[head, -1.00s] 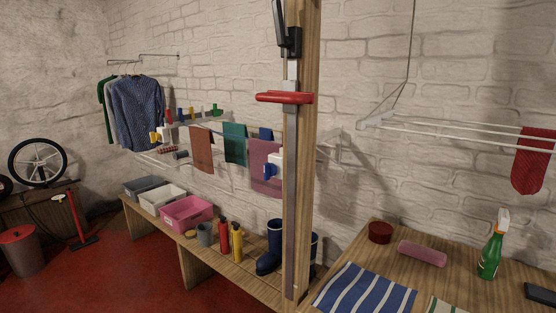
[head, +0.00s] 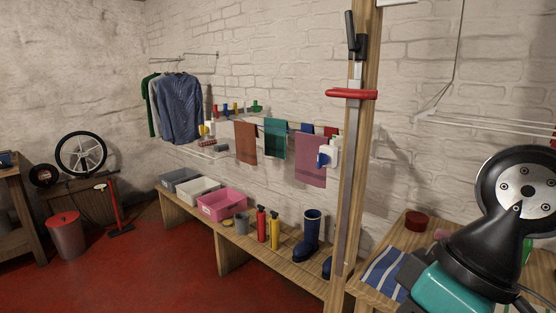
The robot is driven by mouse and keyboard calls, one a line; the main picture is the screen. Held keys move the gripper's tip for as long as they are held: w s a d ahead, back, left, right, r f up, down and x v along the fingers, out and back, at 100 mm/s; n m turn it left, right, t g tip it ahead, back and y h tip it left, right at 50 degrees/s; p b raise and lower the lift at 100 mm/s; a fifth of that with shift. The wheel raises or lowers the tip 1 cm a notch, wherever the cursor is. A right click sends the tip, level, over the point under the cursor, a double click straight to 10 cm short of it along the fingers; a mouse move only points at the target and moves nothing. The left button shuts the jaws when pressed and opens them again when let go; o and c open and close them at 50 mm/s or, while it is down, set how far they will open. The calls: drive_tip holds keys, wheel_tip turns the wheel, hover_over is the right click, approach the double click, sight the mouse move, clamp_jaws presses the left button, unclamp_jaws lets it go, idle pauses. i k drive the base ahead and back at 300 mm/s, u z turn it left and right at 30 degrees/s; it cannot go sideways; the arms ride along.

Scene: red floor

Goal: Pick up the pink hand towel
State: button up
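A dusky pink towel (head: 311,168) hangs at the right end of a wall rack, beside a teal towel (head: 275,139) and a brown-red towel (head: 246,143). A white and blue bottle (head: 327,153) partly overlaps its right edge. A small pink item (head: 441,234) on the right-hand table is mostly hidden behind my arm. My arm, black and teal, fills the lower right, over that table. Dark parts at its teal end may be my gripper (head: 408,283); no fingertips show clearly. It is well apart from the hanging towel in the picture.
A wooden post (head: 361,200) with a red-handled tool stands between the rack and the right-hand table. A low wooden bench (head: 281,268) below the rack holds bins (head: 222,206), bottles and blue boots (head: 311,236). Red floor (head: 170,275) is clear at front left.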

sight(307, 145)
drive_tip(key=u, duration=0.55)
drive_tip(key=i, duration=0.85)
drive_tip(key=u, duration=0.8)
drive_tip(key=i, duration=2.4)
drive_tip(key=z, duration=1.6)
drive_tip(key=i, duration=0.8)
drive_tip(key=z, duration=0.8)
